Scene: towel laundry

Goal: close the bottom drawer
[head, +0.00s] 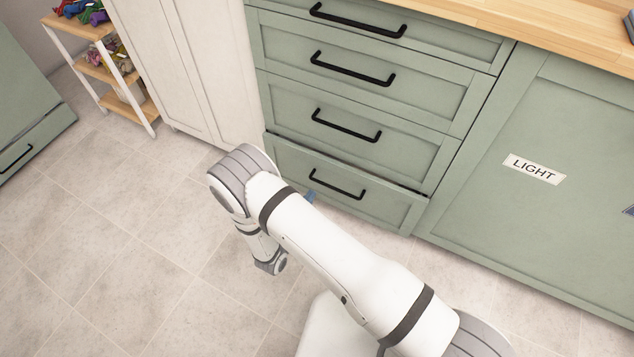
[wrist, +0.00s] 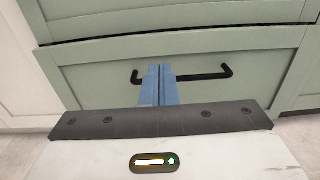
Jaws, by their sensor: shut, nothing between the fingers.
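The bottom drawer (head: 346,197) is green with a black bar handle (head: 337,184). It stands slightly out from the cabinet, with a dark gap along its top edge. In the wrist view the drawer front (wrist: 95,82) fills the middle, and its handle (wrist: 205,76) runs behind the fingers. My gripper (wrist: 161,68) has blue fingers, shut together and empty, in front of the handle near its middle. I cannot tell whether the fingertips touch the handle or drawer. In the head view my arm hides most of the gripper; a bit of blue shows by the drawer's lower left.
Three more green drawers above (head: 362,88) look closed. A cabinet door labelled LIGHT (head: 534,169) is to the right, under a wooden countertop (head: 560,30). A white cabinet (head: 190,70) and a shelf rack (head: 125,70) stand left. The tiled floor (head: 110,230) at left is clear.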

